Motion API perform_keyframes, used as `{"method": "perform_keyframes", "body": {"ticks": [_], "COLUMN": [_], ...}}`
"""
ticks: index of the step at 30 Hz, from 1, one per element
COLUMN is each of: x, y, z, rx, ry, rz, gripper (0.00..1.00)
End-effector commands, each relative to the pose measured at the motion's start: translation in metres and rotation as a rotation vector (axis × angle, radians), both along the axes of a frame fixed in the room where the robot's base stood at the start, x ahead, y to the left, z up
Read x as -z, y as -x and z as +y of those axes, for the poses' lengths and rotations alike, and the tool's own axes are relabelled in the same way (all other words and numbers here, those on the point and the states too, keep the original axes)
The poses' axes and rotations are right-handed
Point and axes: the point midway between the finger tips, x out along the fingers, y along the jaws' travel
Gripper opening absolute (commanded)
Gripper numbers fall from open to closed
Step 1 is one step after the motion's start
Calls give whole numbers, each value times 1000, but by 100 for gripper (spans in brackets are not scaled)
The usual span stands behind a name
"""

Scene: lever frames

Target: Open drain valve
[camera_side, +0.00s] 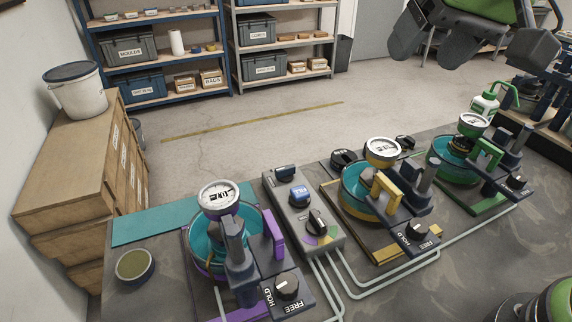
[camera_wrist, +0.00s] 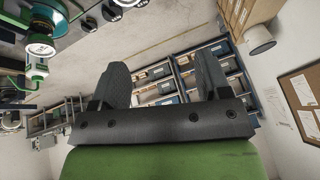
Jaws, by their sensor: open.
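No label reading drain valve can be made out, so I cannot tell which control it is. A grey control box (camera_side: 298,215) stands on the bench in the side view, with a black knob (camera_side: 317,222) over a coloured dial and a blue knob (camera_side: 299,196). Three stations with teal bowls and round gauges stand along the bench: purple (camera_side: 272,234), yellow (camera_side: 385,194) and green (camera_side: 488,156). Black HOLD/FREE knobs show on the purple (camera_side: 287,286) and yellow (camera_side: 417,231) stations. My gripper (camera_side: 478,52) is high at upper right, apart from everything; its fingers (camera_wrist: 162,82) are spread and empty.
Grey pipes (camera_side: 375,285) run along the bench front. A small round dish (camera_side: 134,265) lies at the left end. A green-and-white bottle (camera_side: 484,104) stands behind the green station. Shelves (camera_side: 150,50) and a wooden cabinet (camera_side: 75,170) stand beyond, with open floor between.

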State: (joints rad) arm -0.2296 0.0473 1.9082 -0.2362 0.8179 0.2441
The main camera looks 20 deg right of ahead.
Motion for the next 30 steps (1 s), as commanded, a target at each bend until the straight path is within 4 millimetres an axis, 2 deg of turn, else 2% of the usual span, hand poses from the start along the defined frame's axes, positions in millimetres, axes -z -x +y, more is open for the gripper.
{"method": "perform_keyframes", "body": {"ticks": [1, 6, 10, 15, 18, 23, 30], "x": [13, 62, 107, 153, 167, 181, 220], "y": [-19, -70, -97, -112, -115, -119, -135], "z": [11, 51, 81, 108, 115, 117, 116], "rx": [-21, -78, -121, -162, -173, -177, -174], "ry": [21, 86, 130, 169, 178, 183, 183], "rz": [19, 49, 63, 70, 72, 71, 74], "gripper": [70, 70, 70, 70, 70, 70, 70]}}
